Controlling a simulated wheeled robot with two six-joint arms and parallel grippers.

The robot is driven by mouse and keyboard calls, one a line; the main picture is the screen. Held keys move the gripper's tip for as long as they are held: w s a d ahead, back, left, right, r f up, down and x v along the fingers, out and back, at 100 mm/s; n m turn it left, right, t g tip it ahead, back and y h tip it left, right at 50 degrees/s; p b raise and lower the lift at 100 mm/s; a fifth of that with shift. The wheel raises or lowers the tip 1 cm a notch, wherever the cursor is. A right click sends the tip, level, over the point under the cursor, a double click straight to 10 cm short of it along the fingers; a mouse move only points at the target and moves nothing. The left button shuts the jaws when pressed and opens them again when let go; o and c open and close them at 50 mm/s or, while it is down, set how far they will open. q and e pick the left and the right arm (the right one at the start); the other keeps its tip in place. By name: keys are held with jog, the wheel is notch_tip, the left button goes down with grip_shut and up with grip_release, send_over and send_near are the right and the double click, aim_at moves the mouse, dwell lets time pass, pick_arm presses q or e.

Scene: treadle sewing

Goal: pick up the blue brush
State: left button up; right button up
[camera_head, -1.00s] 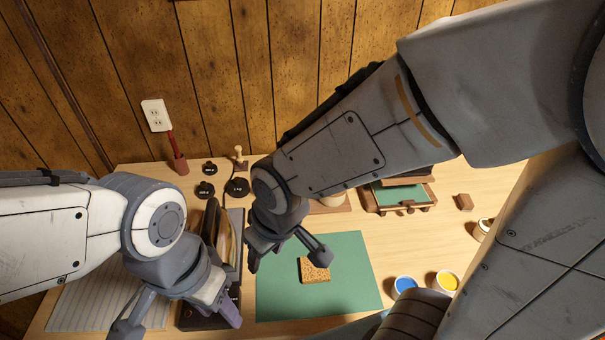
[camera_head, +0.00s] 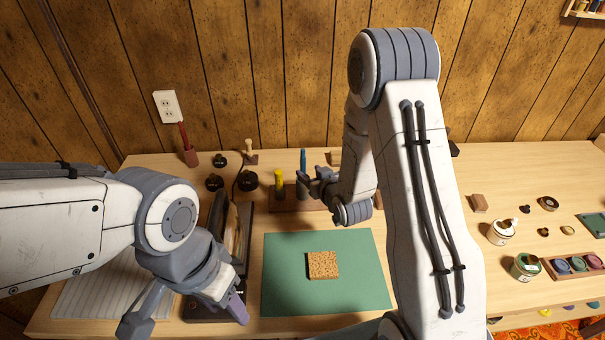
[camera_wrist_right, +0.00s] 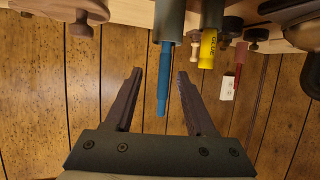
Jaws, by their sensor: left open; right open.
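The blue brush (camera_head: 303,160) stands upright in a grey cup in the wooden holder at the back of the table. In the right wrist view, which looks upside down, its blue handle (camera_wrist_right: 162,85) sticks out of the grey cup. My right gripper (camera_head: 308,182) is open beside the brush, at its right in the head view. In the wrist view the handle appears between the two open fingers (camera_wrist_right: 159,72); I cannot tell whether it is between them in depth. My left gripper (camera_head: 190,312) is open and empty at the front left.
A yellow glue tube (camera_head: 280,182) stands in the holder (camera_head: 285,205) just left of the brush. Black weights (camera_head: 248,181) and a wooden-handled stamp (camera_head: 249,148) are further left. A cork block (camera_head: 323,265) lies on the green mat (camera_head: 285,295). Jars (camera_head: 502,232) stand at the right.

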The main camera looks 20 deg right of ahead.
jog(key=p+x, duration=0.1)
jog(key=x, duration=0.6)
jog(key=shift+w+a+p, duration=0.25)
jog(key=shift+a+p, duration=0.05)
jog(key=shift+a, duration=0.05)
jog(key=shift+r, duration=0.1)
grip_shut()
